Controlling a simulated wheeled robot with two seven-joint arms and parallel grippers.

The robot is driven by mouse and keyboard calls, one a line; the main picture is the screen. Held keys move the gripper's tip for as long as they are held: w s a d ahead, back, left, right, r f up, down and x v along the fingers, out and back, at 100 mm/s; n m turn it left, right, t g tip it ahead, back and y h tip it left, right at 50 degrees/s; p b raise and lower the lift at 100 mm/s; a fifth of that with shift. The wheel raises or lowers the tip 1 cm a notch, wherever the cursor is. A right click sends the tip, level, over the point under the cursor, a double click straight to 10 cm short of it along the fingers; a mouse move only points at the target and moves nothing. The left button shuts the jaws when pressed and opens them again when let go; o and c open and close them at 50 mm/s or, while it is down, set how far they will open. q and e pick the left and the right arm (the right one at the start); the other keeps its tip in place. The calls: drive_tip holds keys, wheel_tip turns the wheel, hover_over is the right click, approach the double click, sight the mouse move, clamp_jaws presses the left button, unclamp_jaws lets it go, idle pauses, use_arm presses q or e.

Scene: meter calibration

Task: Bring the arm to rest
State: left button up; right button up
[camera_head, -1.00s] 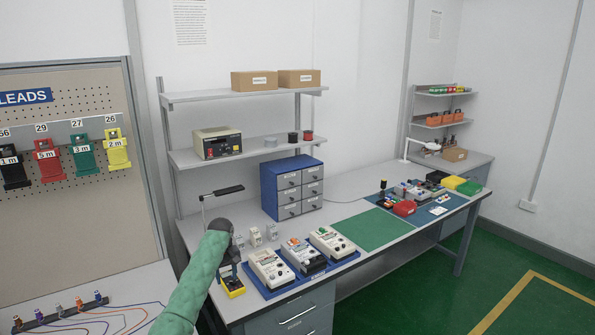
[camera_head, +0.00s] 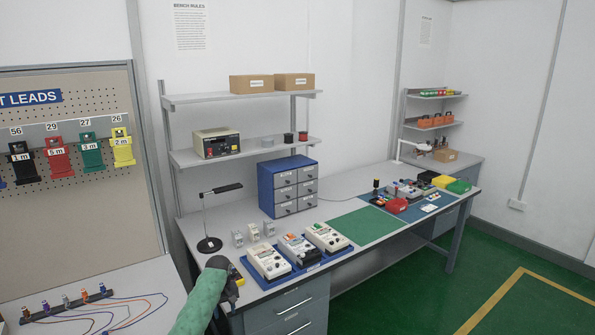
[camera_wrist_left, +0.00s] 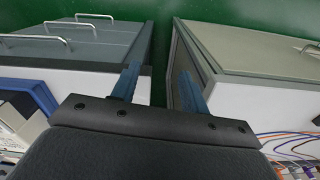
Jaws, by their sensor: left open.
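My left arm comes in from the bottom in the head view, in a green sleeve. Its dark wrist covers most of the left gripper (camera_head: 232,283), low at the front left corner of the bench. In the left wrist view the two blue fingers of the left gripper (camera_wrist_left: 157,84) stand apart with nothing between them. They point down over the gap between the grey drawer cabinet (camera_wrist_left: 80,50) and the neighbouring bench (camera_wrist_left: 265,45). A small yellow item (camera_head: 240,282) is mostly hidden beside the wrist. My right gripper is not in view.
The lead board (camera_head: 85,210) and a side bench with coloured leads (camera_head: 125,305) are at left. The green mat (camera_head: 368,225) is bare.

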use_arm(q)
drive_tip(key=s+d+f+m+b, duration=0.2)
drive_tip(key=s+f, duration=1.2)
drive_tip(key=f, duration=0.3)
drive_tip(key=s+d+f+m+b, duration=0.2)
drive_tip(key=s+f, duration=1.2)
drive_tip(key=f, duration=0.4)
drive_tip(key=s+d+f+m+b, duration=0.1)
drive_tip(key=s+f, duration=0.4)
drive_tip(key=s, duration=0.7)
drive_tip(key=s+d+f+m+t, duration=0.1)
drive_tip(key=s+f, duration=0.4)
drive_tip(key=s, duration=0.7)
drive_tip(key=s+f+m+b, duration=0.1)
drive_tip(key=s+f, duration=0.4)
drive_tip(key=s, duration=0.7)
drive_tip(key=shift+s+d+t+b, duration=0.3)
drive_tip(key=shift+d+b, duration=0.05)
drive_tip(key=shift+d, duration=0.05)
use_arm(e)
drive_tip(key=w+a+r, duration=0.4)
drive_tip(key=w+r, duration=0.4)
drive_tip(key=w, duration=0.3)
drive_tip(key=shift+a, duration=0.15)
use_arm(q)
drive_tip(key=shift+f, duration=0.1)
